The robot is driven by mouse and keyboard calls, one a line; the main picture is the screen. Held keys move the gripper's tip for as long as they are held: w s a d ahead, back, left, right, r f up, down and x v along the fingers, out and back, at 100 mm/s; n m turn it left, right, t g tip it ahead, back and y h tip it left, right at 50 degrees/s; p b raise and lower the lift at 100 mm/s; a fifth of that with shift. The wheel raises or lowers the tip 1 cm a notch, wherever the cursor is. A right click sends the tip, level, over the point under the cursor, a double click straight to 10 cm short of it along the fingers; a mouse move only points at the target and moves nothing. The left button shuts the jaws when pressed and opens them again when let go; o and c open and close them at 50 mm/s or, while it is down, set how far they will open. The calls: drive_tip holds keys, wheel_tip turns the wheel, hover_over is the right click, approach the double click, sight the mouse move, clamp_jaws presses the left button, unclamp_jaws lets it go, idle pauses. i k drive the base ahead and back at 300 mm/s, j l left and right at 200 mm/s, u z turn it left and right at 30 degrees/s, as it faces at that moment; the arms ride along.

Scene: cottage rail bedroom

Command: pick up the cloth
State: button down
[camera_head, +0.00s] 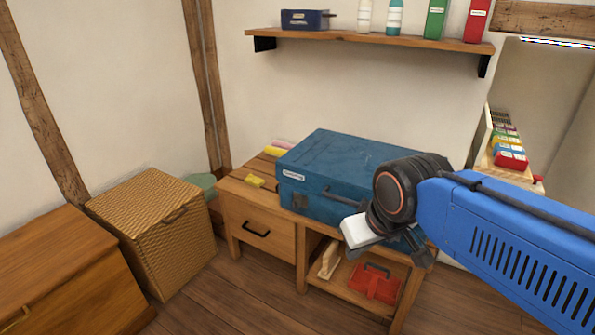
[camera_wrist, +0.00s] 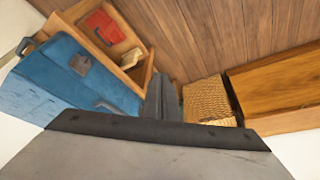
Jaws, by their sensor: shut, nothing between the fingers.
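No thing is plainly a cloth. A small yellow item (camera_head: 255,181) lies on the wooden bench top, left of the blue case; it could be a folded cloth or a sponge. My gripper (camera_head: 362,254) is in front of the blue case, apart from all of these. In the wrist view its fingers (camera_wrist: 163,92) are together and empty.
The blue case (camera_head: 335,172) covers much of the bench (camera_head: 262,213); it also shows in the wrist view (camera_wrist: 60,85). A red box (camera_head: 375,284) sits on the lower shelf. The wicker basket (camera_head: 160,235) and a wooden chest (camera_head: 70,275) stand left. Floor in front is clear.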

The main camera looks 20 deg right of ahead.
sight(251, 180)
drive_tip(key=i+j, duration=1.05)
drive_tip(key=i, duration=0.3)
